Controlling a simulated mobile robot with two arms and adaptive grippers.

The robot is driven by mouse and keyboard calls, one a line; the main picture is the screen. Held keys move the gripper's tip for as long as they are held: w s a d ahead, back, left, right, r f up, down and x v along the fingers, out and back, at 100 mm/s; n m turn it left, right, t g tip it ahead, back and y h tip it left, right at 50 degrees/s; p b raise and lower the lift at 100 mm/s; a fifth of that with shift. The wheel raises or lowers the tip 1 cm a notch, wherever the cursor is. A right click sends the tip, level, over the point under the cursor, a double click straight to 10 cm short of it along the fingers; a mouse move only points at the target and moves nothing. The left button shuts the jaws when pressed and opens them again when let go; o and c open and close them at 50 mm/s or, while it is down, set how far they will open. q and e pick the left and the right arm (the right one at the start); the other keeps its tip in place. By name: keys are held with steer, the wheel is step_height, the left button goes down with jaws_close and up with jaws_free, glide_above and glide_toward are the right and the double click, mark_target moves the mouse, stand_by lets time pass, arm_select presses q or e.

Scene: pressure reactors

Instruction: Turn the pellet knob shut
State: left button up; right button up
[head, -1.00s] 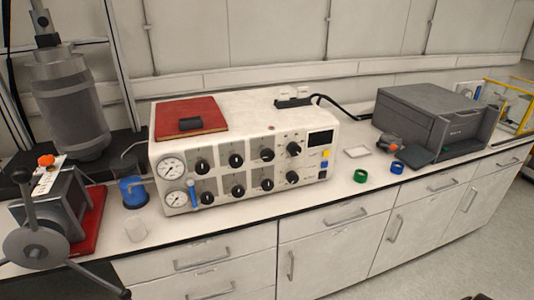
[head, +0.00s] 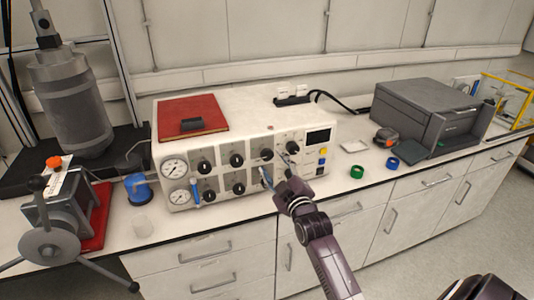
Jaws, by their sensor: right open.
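A white control box (head: 250,120) stands on the bench with two rows of black knobs, such as the upper knobs (head: 267,155) and (head: 292,147), and two gauges (head: 174,170) at its left. The knob labels are too small to read, so I cannot tell which one is the pellet knob. My right gripper (head: 274,164) is open in front of the right part of the panel, its fingers pointing at the knobs. It hides lower-row knobs on the right; I cannot tell whether it touches any. My left gripper is not in view.
A green ring (head: 357,172), a blue ring (head: 392,163) and a dark grey machine (head: 425,115) are right.

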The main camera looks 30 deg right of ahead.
mark_target(268, 156)
steer(key=shift+p+x, duration=0.5)
steer(key=shift+x, duration=2.45)
steer(key=c, duration=1.2)
